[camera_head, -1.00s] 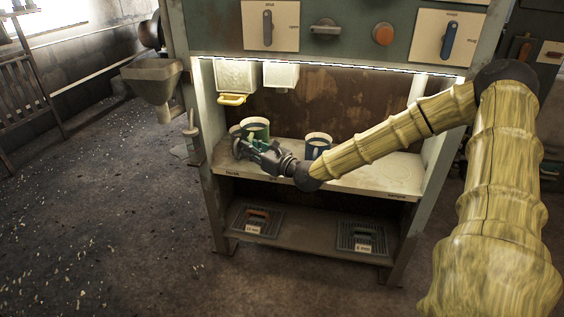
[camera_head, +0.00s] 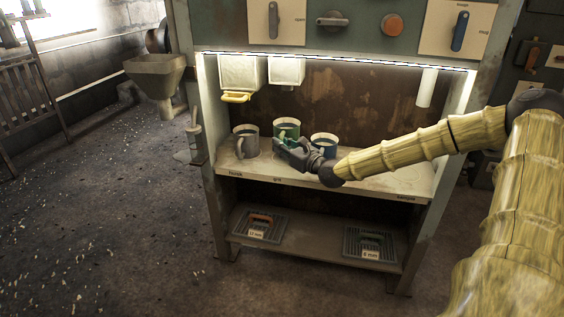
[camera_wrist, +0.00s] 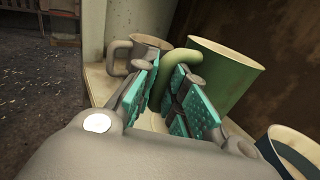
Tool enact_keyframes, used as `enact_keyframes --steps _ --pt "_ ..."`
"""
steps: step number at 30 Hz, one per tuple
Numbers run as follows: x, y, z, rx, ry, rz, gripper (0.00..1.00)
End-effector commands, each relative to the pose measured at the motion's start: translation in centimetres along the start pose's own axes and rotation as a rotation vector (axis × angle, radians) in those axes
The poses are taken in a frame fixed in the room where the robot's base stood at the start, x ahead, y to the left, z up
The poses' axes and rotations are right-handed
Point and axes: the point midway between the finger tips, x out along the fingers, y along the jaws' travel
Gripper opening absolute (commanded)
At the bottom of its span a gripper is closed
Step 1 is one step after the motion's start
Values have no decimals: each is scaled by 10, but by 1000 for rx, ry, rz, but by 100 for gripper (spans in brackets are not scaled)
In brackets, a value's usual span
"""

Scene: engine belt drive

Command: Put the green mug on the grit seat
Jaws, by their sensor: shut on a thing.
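The green mug (camera_head: 288,126) is upright at the shelf, between a grey mug (camera_head: 245,142) on its left and a blue mug (camera_head: 323,146) on its right. My gripper (camera_head: 281,145) reaches in from the right, in front of the green mug. In the wrist view my gripper (camera_wrist: 168,80) has its teal pads closed around the green mug's handle (camera_wrist: 176,60); the green mug's body (camera_wrist: 222,75) is just right of the fingers. The mug's base is hidden, so I cannot tell whether it touches the shelf. A small label reading grit (camera_head: 277,181) is on the shelf's front edge.
The shelf (camera_head: 375,185) is clear on its right side. Two pale bins (camera_head: 238,72) hang above its left half. A lower shelf (camera_head: 315,250) holds two grated trays. Cabinet posts (camera_head: 218,170) bound the shelf. The blue mug's rim (camera_wrist: 290,140) is near my gripper.

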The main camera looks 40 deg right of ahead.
Motion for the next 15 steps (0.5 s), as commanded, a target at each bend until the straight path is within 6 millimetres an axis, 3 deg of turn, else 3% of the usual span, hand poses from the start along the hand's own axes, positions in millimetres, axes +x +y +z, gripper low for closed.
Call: enact_keyframes --steps 15 --pt "1 1 -44 -1 -2 1 0"
